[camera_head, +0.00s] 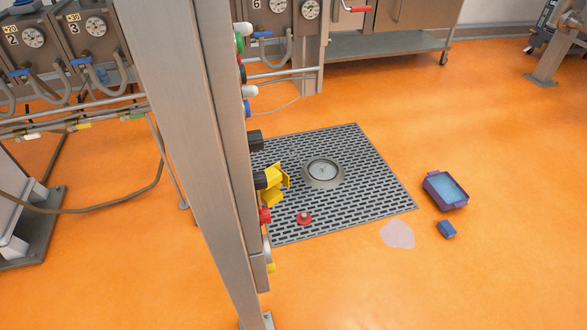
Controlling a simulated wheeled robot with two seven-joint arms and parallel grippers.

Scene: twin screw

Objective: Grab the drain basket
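A round metal drain fitting (323,174) with a raised rim sits in the middle of the perforated grey floor grate (375,185). It looks like the drain basket or its cover, but I cannot tell which from here. A small red disc with a knob (304,219) lies on the grate nearer the post. Neither of my grippers shows in the head view.
A tall steel post (190,130) with coloured knobs and a yellow bracket (272,184) hides the grate's left part. A purple tub of blue liquid (446,190), a blue block (446,230) and a pale puddle (398,234) are at right. Orange floor is open beyond.

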